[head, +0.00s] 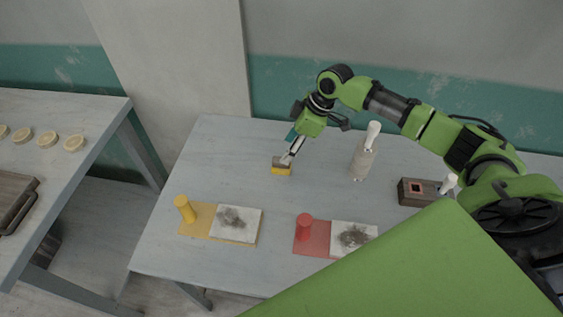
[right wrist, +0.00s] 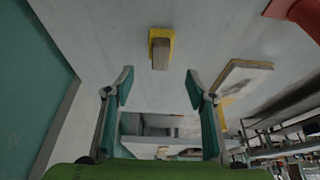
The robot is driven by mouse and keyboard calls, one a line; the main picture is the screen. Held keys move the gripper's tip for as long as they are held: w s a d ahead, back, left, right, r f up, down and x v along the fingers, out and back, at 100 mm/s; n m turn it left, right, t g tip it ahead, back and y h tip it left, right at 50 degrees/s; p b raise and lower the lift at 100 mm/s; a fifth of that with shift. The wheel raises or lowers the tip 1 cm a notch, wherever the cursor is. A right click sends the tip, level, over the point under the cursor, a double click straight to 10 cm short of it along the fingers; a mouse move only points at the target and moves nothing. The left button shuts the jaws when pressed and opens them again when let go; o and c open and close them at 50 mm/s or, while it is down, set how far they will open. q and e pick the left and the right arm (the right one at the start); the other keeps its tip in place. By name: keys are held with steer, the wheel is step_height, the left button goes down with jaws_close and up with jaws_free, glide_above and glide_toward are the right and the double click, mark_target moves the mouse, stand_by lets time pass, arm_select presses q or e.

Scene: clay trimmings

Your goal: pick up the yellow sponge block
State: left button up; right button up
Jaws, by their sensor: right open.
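The yellow sponge block (head: 281,169) sits on the grey table (head: 222,148), with a yellow side and a brownish upper part. My right gripper (head: 288,159) is right at it in the head view, its fingers pointing down and partly covering its top. In the right wrist view the sponge block (right wrist: 161,48) lies beyond the fingertips, roughly centred between them. There the right gripper (right wrist: 159,79) is open, with nothing between its fingers. My left gripper is not in view.
A yellow cylinder (head: 185,209) and a red cylinder (head: 304,227) stand beside white tiles with dark trimmings, on yellow and red mats. A bottle (head: 363,160) and a dark wooden box (head: 416,193) are to the right. Pale discs (head: 48,138) lie on the left table.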

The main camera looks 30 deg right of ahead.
mark_target(281, 165)
steer(key=x, duration=0.3)
steer(key=shift+w, duration=0.1)
steer(key=shift+f+p, duration=0.3)
steer(key=f, duration=0.1)
steer(key=f+p, duration=0.1)
steer(key=f, duration=0.1)
steer(key=shift+a+f, duration=0.2)
steer(key=shift+a, duration=0.15)
steer(key=shift+w+a+f, duration=0.15)
steer(key=shift+w+f, duration=0.15)
steer(key=shift+f, duration=0.35)
steer(key=c, duration=1.2)
